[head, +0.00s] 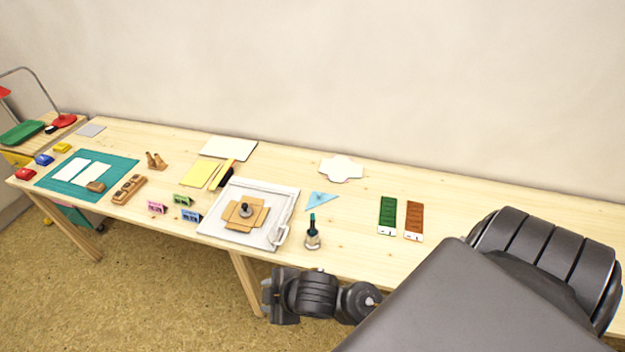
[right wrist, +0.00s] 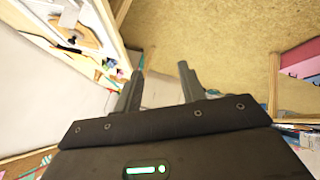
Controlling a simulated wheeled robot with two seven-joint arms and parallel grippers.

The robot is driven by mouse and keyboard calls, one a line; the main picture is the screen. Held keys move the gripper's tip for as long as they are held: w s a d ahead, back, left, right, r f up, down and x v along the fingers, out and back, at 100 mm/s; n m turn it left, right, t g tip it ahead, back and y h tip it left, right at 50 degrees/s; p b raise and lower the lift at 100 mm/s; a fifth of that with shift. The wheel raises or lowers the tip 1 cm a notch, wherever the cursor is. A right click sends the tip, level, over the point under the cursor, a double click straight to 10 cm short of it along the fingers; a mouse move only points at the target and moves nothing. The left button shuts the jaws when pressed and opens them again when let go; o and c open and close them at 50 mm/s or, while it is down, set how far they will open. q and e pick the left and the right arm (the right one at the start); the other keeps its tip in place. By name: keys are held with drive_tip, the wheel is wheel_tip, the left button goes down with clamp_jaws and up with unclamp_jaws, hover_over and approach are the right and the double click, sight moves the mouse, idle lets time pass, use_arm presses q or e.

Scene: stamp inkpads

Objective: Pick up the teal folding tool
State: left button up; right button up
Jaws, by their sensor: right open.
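A slim teal tool (head: 312,221) stands upright in a small pot (head: 312,242) near the front edge of the table, right of the white tray; it looks like the teal folding tool, though it is small here. My right gripper (head: 268,296) hangs in front of the table's front edge, below and left of the pot and apart from it. In the right wrist view my right gripper (right wrist: 162,72) has its two fingers apart with nothing between them. I cannot make out the teal tool in that view. My left gripper is not in view.
A white tray (head: 285,208) with a brown card piece stands left of the pot. A light blue triangle (head: 322,201) lies behind it. Green (head: 388,213) and brown (head: 414,218) strips lie to the right. A teal mat (head: 122,165) is far left. The table between pot and strips is bare.

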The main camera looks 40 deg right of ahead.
drive_tip(key=w+a+r+n+t+y, duration=0.1)
drive_tip(key=w+a+r+n+y, duration=0.1)
drive_tip(key=w+a+n, duration=0.3)
wheel_tip(320, 180, up, 5)
drive_tip(key=n+g+h, duration=0.5)
drive_tip(key=n+g, duration=0.3)
drive_tip(key=n, duration=1.6)
hover_over(313, 213)
drive_tip(key=shift+s+a+f, duration=0.2)
wheel_tip(313, 213, down, 6)
drive_tip(key=shift+w+r+b, duration=0.1)
drive_tip(key=shift+r+b, duration=0.05)
drive_tip(key=shift+b, duration=0.15)
drive_tip(key=shift+f+p, duration=0.3)
drive_tip(key=shift+p, duration=0.05)
wheel_tip(313, 213, down, 4)
drive_tip(key=shift+d+r+p, duration=0.15)
drive_tip(key=shift+r+p, duration=0.05)
drive_tip(key=shift+p, duration=0.65)
drive_tip(key=shift+w+f, duration=0.1)
drive_tip(key=shift+f, duration=0.4)
clamp_jaws()
